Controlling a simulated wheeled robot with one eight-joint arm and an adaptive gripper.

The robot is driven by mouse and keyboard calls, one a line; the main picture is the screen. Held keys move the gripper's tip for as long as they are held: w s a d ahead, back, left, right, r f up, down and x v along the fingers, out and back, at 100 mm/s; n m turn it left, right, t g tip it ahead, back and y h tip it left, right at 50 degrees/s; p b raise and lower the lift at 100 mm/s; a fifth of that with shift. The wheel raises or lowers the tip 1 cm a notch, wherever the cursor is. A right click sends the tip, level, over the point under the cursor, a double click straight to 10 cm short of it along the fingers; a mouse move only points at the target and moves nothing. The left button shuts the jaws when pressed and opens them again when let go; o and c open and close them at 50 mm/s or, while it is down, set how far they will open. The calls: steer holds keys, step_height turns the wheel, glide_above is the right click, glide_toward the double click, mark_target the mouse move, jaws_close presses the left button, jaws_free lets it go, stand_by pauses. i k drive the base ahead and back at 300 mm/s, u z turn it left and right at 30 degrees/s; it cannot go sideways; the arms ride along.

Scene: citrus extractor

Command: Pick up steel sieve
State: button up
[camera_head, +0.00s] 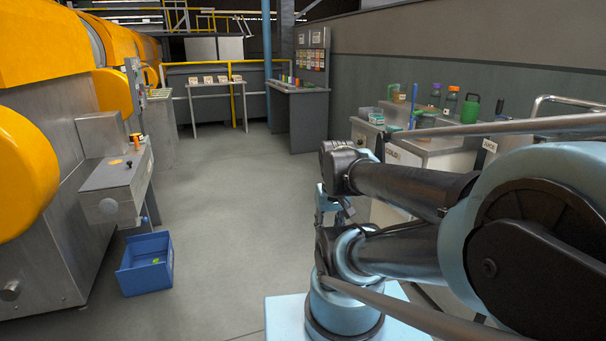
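I cannot make out a steel sieve for certain. The right-hand bench (447,146) carries several small items, and my arm covers part of it. My arm fills the right foreground, folded back on itself. What seems to be my gripper (336,210) hangs below the wrist near the middle of the picture. It is small and partly covered by my arm, so its fingers are not clear. I see nothing held in it.
On the right bench stand dark bottles (449,102) and a green jug (470,110). A blue crate (146,264) sits on the floor at left beside the orange and steel machine (50,220). Tables stand at the back. The middle floor is clear.

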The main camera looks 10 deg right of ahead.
mark_target(422, 111)
steer(key=z, duration=0.5)
steer(key=i, duration=0.85)
steer(key=z, duration=0.85)
steer(key=i, duration=0.3)
steer(key=z, duration=0.15)
